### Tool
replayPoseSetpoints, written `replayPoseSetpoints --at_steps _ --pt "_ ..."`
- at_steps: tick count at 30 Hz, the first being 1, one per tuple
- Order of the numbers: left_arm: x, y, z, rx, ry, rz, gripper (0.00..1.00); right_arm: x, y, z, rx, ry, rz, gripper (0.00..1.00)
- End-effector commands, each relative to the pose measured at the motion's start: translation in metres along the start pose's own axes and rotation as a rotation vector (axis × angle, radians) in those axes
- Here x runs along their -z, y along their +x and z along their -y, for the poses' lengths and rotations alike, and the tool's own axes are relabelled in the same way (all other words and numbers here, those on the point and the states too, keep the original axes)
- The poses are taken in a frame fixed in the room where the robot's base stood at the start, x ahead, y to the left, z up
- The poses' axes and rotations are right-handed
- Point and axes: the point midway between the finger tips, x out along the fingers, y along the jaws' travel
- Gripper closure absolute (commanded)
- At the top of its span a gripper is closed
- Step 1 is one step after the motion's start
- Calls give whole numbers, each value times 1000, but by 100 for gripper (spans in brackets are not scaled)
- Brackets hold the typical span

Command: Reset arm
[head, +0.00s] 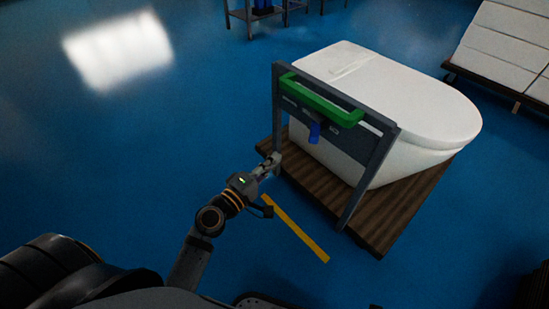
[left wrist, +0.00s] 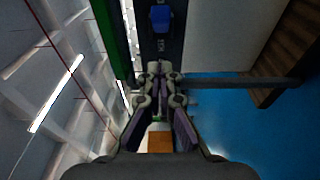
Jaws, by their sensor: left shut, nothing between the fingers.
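My left gripper (head: 271,164) is shut and empty in the head view. It is just left of the dark metal frame (head: 365,158) that stands in front of the white toilet (head: 400,95). In the left wrist view, the two fingers of the left gripper (left wrist: 159,72) meet in the middle. The frame's green handle (left wrist: 113,40) and blue part (left wrist: 160,18) lie beyond them. The green handle (head: 318,100) and blue part (head: 314,132) also show in the head view. My right gripper is not in view.
The toilet and frame stand on a brown wooden pallet (head: 385,225). A yellow strip (head: 297,231) lies on the blue floor in front. White stacked boxes (head: 505,45) are at the upper right, and a metal table (head: 262,14) is at the top. The floor at left is clear.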

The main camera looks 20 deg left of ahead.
Motion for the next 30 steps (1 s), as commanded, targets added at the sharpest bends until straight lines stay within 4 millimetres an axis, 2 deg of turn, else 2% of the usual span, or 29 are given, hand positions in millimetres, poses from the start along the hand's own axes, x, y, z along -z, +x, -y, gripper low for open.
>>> replayPoseSetpoints --at_steps 11,14,17,19,21,24,27,30 --pt "0 0 2 5 4 1 100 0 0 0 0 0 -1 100" --pt "-2 1 27 65 61 15 100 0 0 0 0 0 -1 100" --pt "-5 -5 91 222 205 64 100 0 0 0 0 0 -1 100" --pt "-7 -18 152 372 338 125 100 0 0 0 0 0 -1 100" --pt "-7 -40 212 528 471 202 100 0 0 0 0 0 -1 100" --pt "-3 -80 286 735 640 325 100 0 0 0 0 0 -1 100" --pt "3 -123 340 907 771 446 100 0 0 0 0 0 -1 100" --pt "11 -166 380 1050 874 560 100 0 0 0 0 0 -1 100"
